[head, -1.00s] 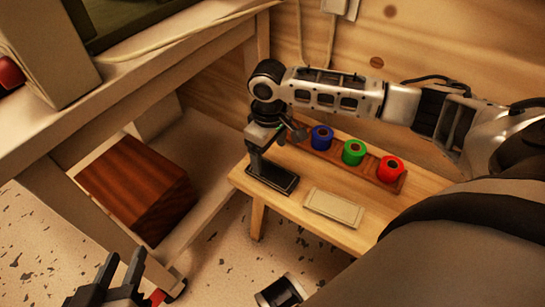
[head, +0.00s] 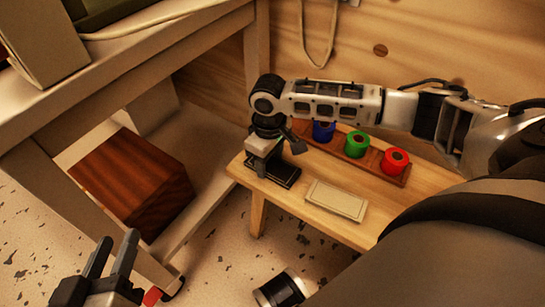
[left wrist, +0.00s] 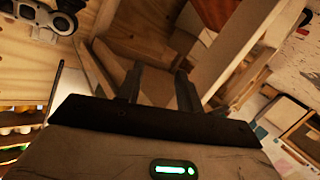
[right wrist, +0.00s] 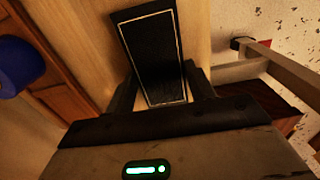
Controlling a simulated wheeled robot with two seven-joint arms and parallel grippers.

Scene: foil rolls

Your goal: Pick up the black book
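The black book (head: 287,174) lies at the left end of the low wooden table. In the right wrist view the black book (right wrist: 147,45) shows a pale border line and reaches in between the fingers. My right gripper (head: 257,170) is low over the book, pointing down. Its fingers (right wrist: 160,80) are apart, one on each side of the book's near end; I cannot tell whether they touch it. My left gripper (head: 118,243) is open and empty, at the lower left, away from the table. Its spread fingers also show in the left wrist view (left wrist: 158,75).
A cream book (head: 336,200) lies right of the black one. Behind it a wooden rack (head: 372,165) holds blue (head: 323,131), green (head: 356,144) and red (head: 396,161) rolls. A brown wooden box (head: 133,183) sits under the larger bench (head: 160,65) at left.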

